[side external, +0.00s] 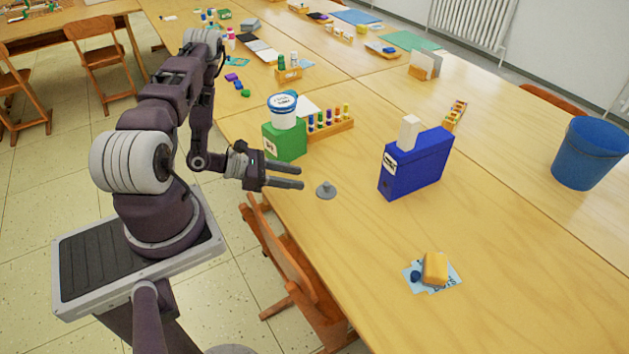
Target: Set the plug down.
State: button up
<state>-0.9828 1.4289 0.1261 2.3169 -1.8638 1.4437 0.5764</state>
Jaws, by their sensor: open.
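The grey plug (326,190) stands on the wooden table, near its left edge, with its knob up. My gripper (302,178) is open, its two fingers pointing right toward the plug. The fingertips end just left of the plug, with a small gap showing between them and it. Nothing shows between the fingers. From this angle I cannot tell how high the fingers are above the table.
A green box (284,141) with a white tub (283,112) on top stands behind the gripper. A yellow sponge (435,268) lies in front. Bare table surrounds the plug.

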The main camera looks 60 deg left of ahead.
jog(key=shift+s+a+r, duration=0.25)
jog(key=shift+s+a, duration=0.05)
jog(key=shift+s, duration=0.3)
jog(key=shift+r, duration=0.4)
jog(key=w+d+r+m+g+h, duration=0.25)
jog(key=d+r+m, duration=0.25)
jog(key=r, duration=0.3)
jog(key=w+d+r+m+g+h, duration=0.25)
jog(key=d+r+m+h, duration=0.2)
jog(key=r, duration=0.35)
jog(key=s+d+r+m+g, duration=0.55)
jog(key=d+r+m, duration=0.35)
jog(key=d, duration=0.2)
jog(key=s+d+r+m+g+y, duration=0.2)
jog(key=s+d+r+m+y, duration=0.2)
jog(key=s+m+y, duration=0.4)
jog(key=s+a+r+m+t+y, duration=0.3)
jog(key=s+r+m+t+y, duration=0.1)
jog(key=s+m+t, duration=0.1)
jog(key=shift+s+a+r, duration=0.15)
jog(key=shift+s+a, duration=0.25)
jog(key=shift+s, duration=0.25)
jog(key=shift+t, duration=0.25)
